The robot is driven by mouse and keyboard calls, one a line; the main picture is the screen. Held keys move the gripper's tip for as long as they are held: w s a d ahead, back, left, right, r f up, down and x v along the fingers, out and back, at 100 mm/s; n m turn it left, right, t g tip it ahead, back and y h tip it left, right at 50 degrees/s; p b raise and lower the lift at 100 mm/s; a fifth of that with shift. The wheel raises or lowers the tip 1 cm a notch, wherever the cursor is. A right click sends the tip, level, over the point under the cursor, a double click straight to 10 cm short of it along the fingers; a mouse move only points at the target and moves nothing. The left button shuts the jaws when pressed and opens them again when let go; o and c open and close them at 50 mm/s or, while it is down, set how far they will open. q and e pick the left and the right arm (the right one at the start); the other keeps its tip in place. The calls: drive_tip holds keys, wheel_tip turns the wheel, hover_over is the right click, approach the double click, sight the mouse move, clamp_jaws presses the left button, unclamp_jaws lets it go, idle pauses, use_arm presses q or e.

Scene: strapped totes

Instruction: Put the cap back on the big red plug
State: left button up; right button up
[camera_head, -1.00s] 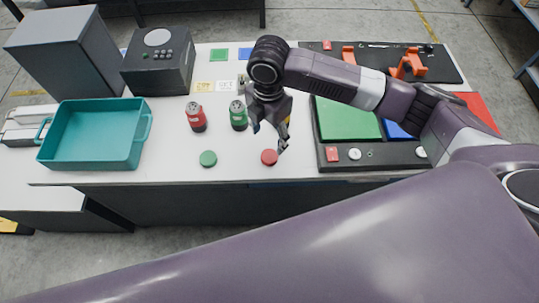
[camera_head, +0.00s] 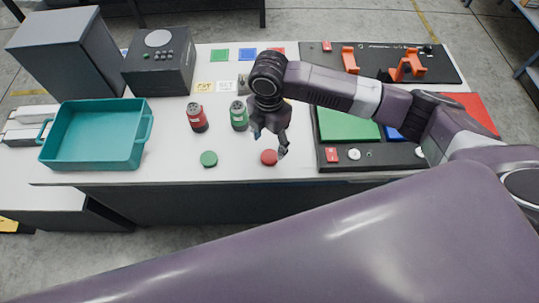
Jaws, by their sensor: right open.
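A flat round red cap (camera_head: 269,157) lies near the table's front edge, to the plug's right. My right gripper (camera_head: 270,142) is open and points down just above and behind the red cap in the picture. Nothing shows between its fingers, and I cannot tell whether a fingertip touches the cap. My left gripper is not in view.
A green plug (camera_head: 238,115) stands beside the red one, with a green cap (camera_head: 208,158) in front. A teal tray (camera_head: 95,164) and a dark box (camera_head: 158,75) are at left. Black boards with coloured panels (camera_head: 345,125) fill the right side.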

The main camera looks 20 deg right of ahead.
sight(270, 156)
drive_tip(key=f, duration=0.1)
drive_tip(key=s+f+p, duration=0.1)
drive_tip(key=f, duration=0.1)
drive_tip(key=shift+a+f, duration=0.1)
drive_tip(key=shift+f, duration=0.2)
drive_tip(key=shift+f+p, duration=0.3)
drive_tip(key=shift+f, duration=0.25)
drive_tip(key=shift+w, duration=0.1)
drive_tip(key=shift+c, duration=0.5)
drive_tip(key=c, duration=0.8)
